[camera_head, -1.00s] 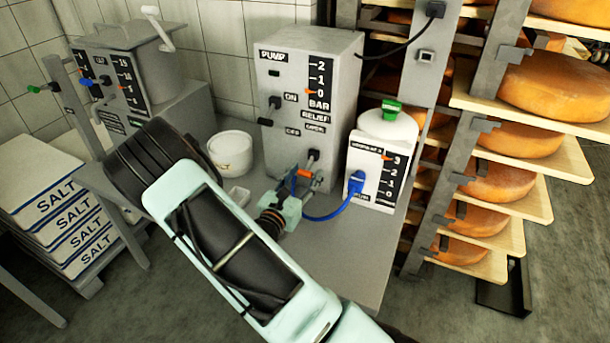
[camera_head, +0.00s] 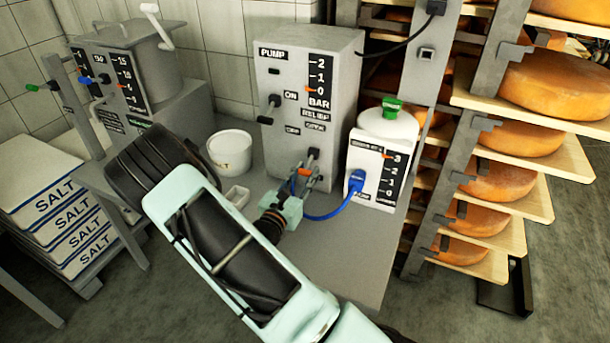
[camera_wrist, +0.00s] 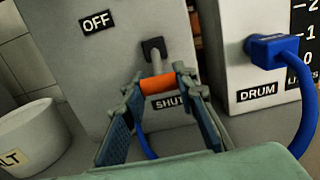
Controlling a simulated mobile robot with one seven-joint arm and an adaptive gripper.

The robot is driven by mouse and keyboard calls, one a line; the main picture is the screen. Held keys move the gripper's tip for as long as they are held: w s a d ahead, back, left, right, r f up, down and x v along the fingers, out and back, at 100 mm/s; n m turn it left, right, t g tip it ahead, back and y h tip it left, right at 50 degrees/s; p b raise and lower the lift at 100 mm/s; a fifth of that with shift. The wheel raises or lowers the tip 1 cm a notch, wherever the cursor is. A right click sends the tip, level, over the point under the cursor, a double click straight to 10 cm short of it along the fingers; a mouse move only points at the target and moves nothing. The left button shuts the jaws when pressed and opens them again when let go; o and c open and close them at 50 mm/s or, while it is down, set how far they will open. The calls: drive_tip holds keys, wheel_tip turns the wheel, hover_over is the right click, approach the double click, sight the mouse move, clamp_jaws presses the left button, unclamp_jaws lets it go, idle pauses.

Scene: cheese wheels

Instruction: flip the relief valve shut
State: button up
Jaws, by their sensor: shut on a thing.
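The grey pump box (camera_head: 290,100) stands on the bench with RELIEF and OPEN labels on its front. The relief valve lever sits low on that front, with a grey stem and an orange grip (camera_wrist: 160,83). The stem comes out of a black mount (camera_wrist: 154,48) and slants down toward the SHUT label (camera_wrist: 170,102), which is partly hidden by a finger. My gripper (camera_wrist: 162,92) is shut on the orange grip, one finger on each side. The lever's orange part also shows between my fingers in the head view (camera_head: 305,172).
A white drum unit (camera_head: 378,165) with a blue hose (camera_head: 330,214) stands close right of my gripper. Cheese racks (camera_head: 520,180) fill the right. Bare bench (camera_head: 345,255) lies in front.

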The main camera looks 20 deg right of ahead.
drive_tip(key=shift+f+b, duration=0.3)
drive_tip(key=shift+f, duration=0.05)
drive_tip(key=shift+r, duration=0.15)
drive_tip(key=o, duration=1.2)
drive_tip(key=v, duration=1.2)
drive_tip(key=shift+f, duration=0.25)
drive_tip(key=shift+w, duration=0.1)
